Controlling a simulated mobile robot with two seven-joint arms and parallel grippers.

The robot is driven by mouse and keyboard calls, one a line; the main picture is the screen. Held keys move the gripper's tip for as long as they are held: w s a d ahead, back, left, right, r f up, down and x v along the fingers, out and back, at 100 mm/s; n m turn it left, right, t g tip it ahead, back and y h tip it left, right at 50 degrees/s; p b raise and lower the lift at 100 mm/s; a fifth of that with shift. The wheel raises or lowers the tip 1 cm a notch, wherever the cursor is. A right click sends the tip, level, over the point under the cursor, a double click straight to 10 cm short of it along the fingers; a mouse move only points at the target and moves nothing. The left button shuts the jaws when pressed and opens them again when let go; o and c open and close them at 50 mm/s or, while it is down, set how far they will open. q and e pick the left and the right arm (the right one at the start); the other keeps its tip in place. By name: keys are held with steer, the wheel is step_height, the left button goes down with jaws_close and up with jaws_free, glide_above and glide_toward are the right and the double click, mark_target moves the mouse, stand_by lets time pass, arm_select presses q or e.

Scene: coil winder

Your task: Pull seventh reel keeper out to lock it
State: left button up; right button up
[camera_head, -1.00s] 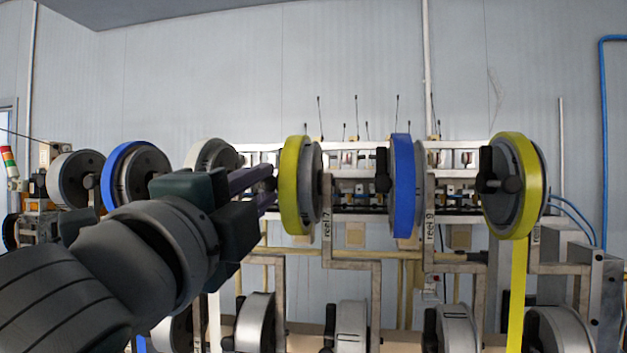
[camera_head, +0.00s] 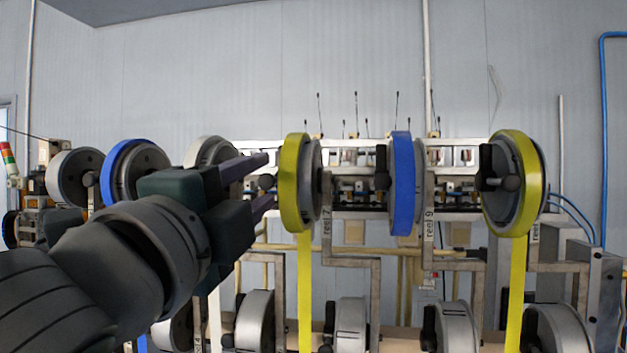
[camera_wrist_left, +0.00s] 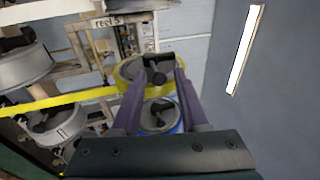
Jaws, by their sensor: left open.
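The yellow reel (camera_head: 291,185) beside the "reel 7" label (camera_head: 327,222) is left of centre in the head view. It also shows in the left wrist view (camera_wrist_left: 183,80). Its black keeper (camera_wrist_left: 158,62) lies crosswise on the hub in the wrist view, with a round knob below it. In the head view a dark knob (camera_head: 266,182) shows left of the reel. My left gripper (camera_head: 268,179) is open, its purple fingers pointing at the reel's hub. In the wrist view the keeper appears between and beyond the fingertips; contact cannot be told. My right gripper is not in view.
A blue reel (camera_head: 403,185) and another yellow reel (camera_head: 533,185) stand to the right. More reels stand left, partly behind my arm. A lower row of grey reels (camera_head: 456,328) and metal brackets (camera_head: 352,262) sit below.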

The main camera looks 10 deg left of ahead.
arm_select(q)
steer(key=shift+s, duration=0.1)
steer(key=s+a+p, duration=0.1)
steer(key=s+a, duration=0.1)
steer(key=s, duration=0.4)
steer(key=shift+s+a, duration=0.15)
steer(key=shift+s, duration=0.2)
stand_by(0.4)
steer(key=s+a+f+n+g+y, duration=0.25)
steer(key=f+n+g, duration=0.2)
steer(key=f, duration=0.35)
steer(key=s+a+f+n+g+y, duration=0.2)
steer(key=s+a+f+n+g, duration=0.1)
steer(key=f+n, duration=0.4)
steer(key=s+f+n+g+h, duration=0.2)
steer(key=s+f+n+g, duration=0.4)
steer(key=s+f+g, duration=0.3)
steer(key=s+d+f, duration=0.1)
steer(key=s+f, duration=0.3)
steer(key=s, duration=0.2)
steer(key=shift+s, duration=0.3)
